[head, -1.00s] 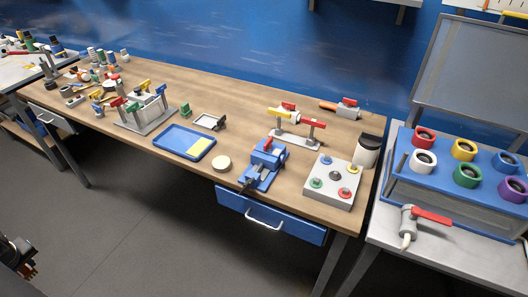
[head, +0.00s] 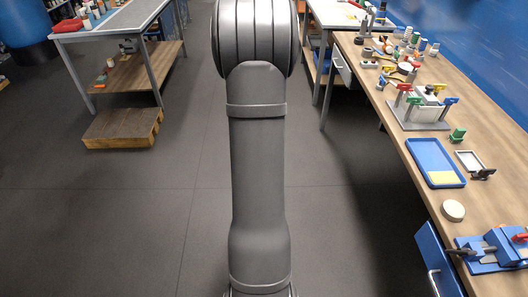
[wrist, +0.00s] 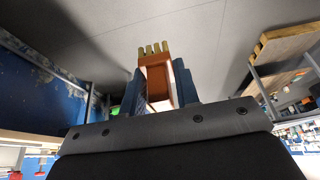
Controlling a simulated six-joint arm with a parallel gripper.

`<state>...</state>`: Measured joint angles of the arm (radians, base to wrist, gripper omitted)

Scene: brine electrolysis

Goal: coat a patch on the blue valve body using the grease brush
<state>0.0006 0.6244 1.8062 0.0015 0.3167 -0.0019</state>
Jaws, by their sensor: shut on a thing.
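In the wrist view my gripper (wrist: 159,85) is shut on an orange-brown piece with several short tan tufts at its tip, which looks like the grease brush (wrist: 155,64). Its tip points away from my wrist, with grey floor beyond. In the head view my gripper and the brush are not seen; my grey arm fills the middle. A blue clamp-like body (head: 490,252) sits at the bench's lower right, cut by the frame edge. I cannot tell whether it is or holds the blue valve body. A rack with coloured-handled valves (head: 420,115) stands farther back, with blue handles among them.
The wooden bench (head: 495,125) runs along the right. A blue drawer (head: 437,268) juts below. Open floor lies left of the bench.

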